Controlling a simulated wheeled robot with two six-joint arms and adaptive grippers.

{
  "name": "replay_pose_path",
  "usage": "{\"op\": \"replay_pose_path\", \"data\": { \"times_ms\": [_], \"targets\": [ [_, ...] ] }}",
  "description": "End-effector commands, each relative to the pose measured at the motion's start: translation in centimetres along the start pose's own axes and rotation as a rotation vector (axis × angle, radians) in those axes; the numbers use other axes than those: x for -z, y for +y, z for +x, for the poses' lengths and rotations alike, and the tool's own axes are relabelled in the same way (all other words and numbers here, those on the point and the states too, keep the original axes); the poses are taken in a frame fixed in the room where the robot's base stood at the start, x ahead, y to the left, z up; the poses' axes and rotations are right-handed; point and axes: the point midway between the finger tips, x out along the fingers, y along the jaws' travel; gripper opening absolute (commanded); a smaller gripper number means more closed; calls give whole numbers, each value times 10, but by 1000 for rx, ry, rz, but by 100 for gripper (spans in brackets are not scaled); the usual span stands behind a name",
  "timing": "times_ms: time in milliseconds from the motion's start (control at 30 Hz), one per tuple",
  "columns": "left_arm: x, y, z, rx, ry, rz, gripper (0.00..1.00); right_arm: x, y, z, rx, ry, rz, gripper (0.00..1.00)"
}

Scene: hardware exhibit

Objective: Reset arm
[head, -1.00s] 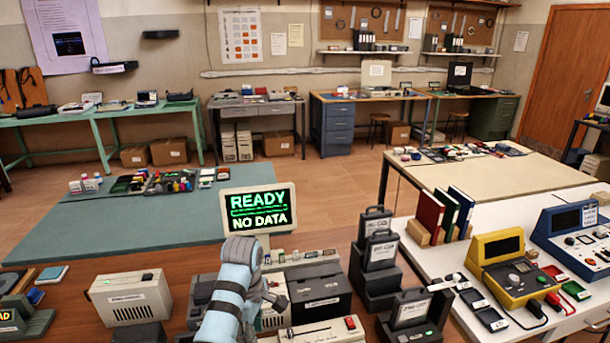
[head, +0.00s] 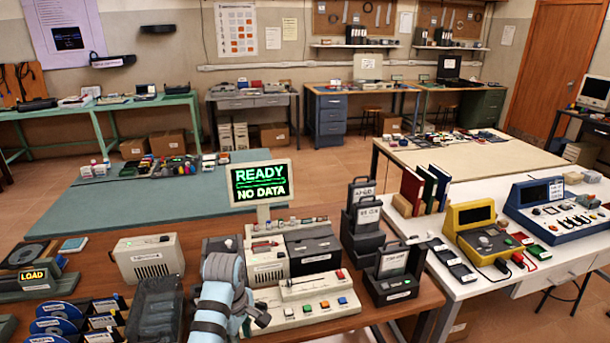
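One of my arms, light blue with dark bands, rises from the bottom edge left of centre, so I take it as my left arm. Its end, with a small dark grey part I take for my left gripper (head: 257,317), is beside the white console with coloured buttons (head: 310,297). The fingers are too small and turned away to tell open from shut. My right gripper is not in view. A monitor (head: 262,183) reading "READY NO DATA" stands behind the devices.
A beige box (head: 148,256), a black tray (head: 156,310) and a LOAD stand (head: 32,279) are left of the arm. Black card holders (head: 396,270) stand right. A white table (head: 470,290) holds yellow (head: 480,232) and blue (head: 558,212) instruments. Floor shows beyond the desk.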

Motion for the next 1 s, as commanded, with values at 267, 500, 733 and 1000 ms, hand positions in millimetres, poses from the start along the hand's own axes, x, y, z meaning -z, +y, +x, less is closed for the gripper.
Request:
{"op": "replay_pose_path", "data": {
  "times_ms": [267,500,733,1000],
  "targets": [
    [10,-54,47,-39,29,181,32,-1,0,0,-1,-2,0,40],
    [16,-134,80,-73,105,459,32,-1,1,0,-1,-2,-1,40],
    [9,-213,81,-81,194,769,32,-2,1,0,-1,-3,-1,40],
    [-11,-287,51,-78,286,1139,32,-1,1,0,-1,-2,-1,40]
  ]
}}
